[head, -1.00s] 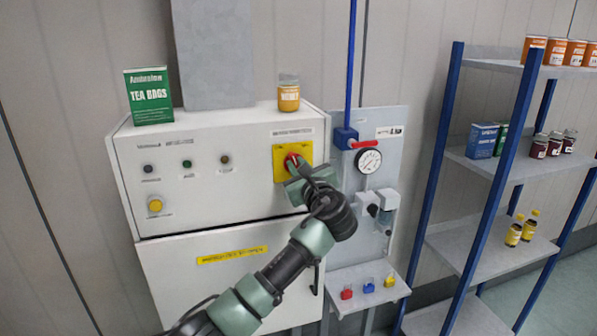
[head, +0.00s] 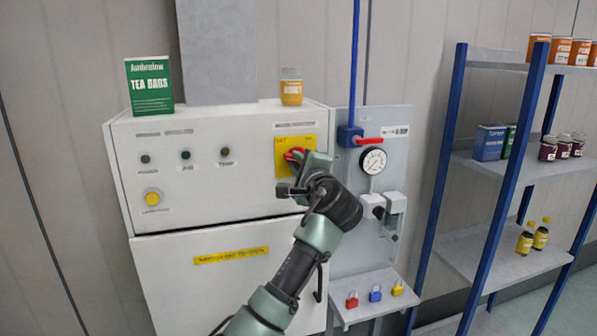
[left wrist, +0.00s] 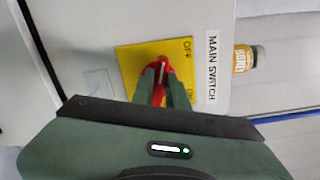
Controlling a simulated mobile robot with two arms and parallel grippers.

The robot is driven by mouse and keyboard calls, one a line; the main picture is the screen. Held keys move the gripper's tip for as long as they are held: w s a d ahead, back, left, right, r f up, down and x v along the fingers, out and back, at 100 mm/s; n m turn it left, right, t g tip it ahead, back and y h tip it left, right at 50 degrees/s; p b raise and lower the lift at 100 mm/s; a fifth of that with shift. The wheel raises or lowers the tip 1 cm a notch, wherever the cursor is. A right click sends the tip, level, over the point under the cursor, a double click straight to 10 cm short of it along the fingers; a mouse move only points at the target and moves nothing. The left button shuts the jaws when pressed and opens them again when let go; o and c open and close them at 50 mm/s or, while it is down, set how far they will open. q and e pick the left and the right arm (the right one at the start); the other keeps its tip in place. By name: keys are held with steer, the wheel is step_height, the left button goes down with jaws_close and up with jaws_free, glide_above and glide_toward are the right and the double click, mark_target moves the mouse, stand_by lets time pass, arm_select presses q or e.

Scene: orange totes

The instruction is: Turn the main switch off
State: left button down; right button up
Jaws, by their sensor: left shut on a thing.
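The main switch is a red rotary handle (head: 292,155) on a yellow plate (head: 310,143) at the upper right of the white cabinet's front. In the left wrist view the red handle (left wrist: 161,66) sits on the yellow plate (left wrist: 130,62), beside a "MAIN SWITCH" label (left wrist: 212,65). "OFF" and a partly hidden second marking show on the plate. My left gripper (head: 303,162) is shut on the red handle; its two green fingers (left wrist: 163,82) lie on either side of it. The gripper hides part of the handle and plate. My right gripper is not in view.
A tea bag box (head: 150,86) and a honey jar (head: 291,88) stand on top of the cabinet (head: 220,118). A blue-framed shelf (head: 490,255) stands farther right.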

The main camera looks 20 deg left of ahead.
arm_select(q)
steer(key=shift+f+n+b, duration=0.15)
steer(key=shift+n+b, duration=0.4)
steer(key=shift+n, duration=0.3)
steer(key=shift+f+n+b, duration=0.15)
steer(key=shift+n+b, duration=0.4)
steer(key=shift+n, duration=0.3)
steer(key=c, duration=1.4)
jaws_free()
steer(key=shift+r, duration=0.1)
steer(key=b+v, duration=0.3)
steer(key=v, duration=0.5)
